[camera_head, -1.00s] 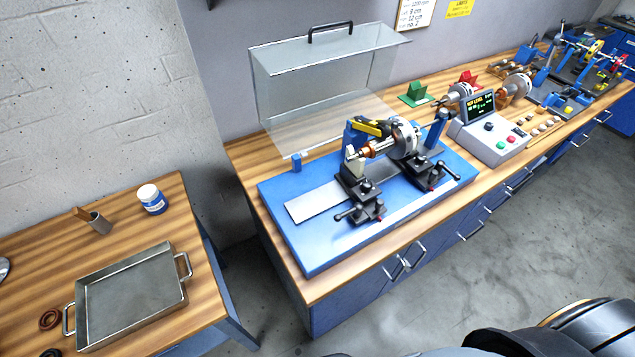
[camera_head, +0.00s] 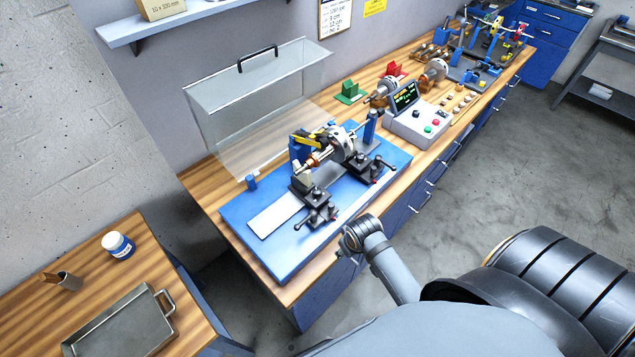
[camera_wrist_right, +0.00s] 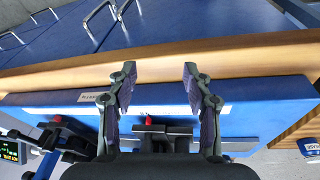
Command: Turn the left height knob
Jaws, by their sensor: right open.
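The rotor balancing stand sits on a blue base plate (camera_head: 250,208) on the bench. Its left black support (camera_head: 304,186) carries a dark knob with bar handles (camera_head: 318,216) at the front. A similar right support (camera_head: 374,168) stands beside it, and a metal rotor (camera_head: 341,146) lies across the stand. My right arm's end (camera_head: 362,236) is off the bench's front edge, in front of the left support; its fingers cannot be made out there. In the right wrist view my right gripper (camera_wrist_right: 157,76) is open and empty, with a red-marked black part (camera_wrist_right: 148,122) between and beyond the fingers. My left gripper is not in view.
A clear cover (camera_head: 245,100) stands behind the base plate. A control box (camera_head: 418,122) with a display is to the right. A metal tray (camera_head: 120,325) and a jar (camera_head: 118,244) are on the left table. Floor in front of the bench is open.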

